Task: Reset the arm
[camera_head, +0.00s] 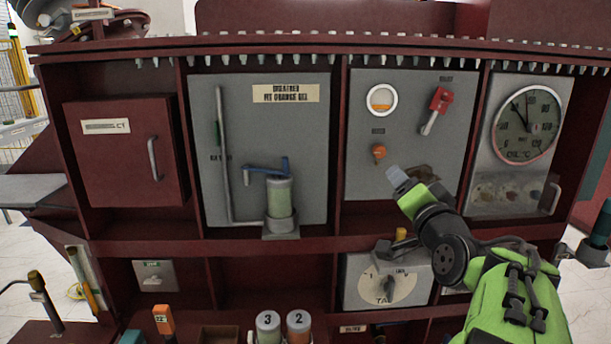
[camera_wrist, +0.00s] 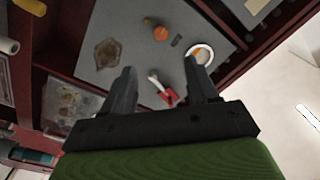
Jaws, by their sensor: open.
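My gripper (camera_head: 396,178) is at the end of my green and black arm, in front of the lower part of a grey panel (camera_head: 360,120) in the head view. In the wrist view my gripper (camera_wrist: 160,82) shows two dark fingers spread apart with nothing between them. The panel has a round white-rimmed window (camera_head: 381,100), a red lever with a pale handle (camera_head: 437,103) and an orange knob (camera_head: 379,152). The wrist view shows the same lever (camera_wrist: 160,88) beyond the fingers, apart from them as far as I can tell.
A dial gauge (camera_head: 526,124) is on the right. Cylinders marked 3 (camera_head: 268,325) and 2 (camera_head: 299,325) stand low in front.

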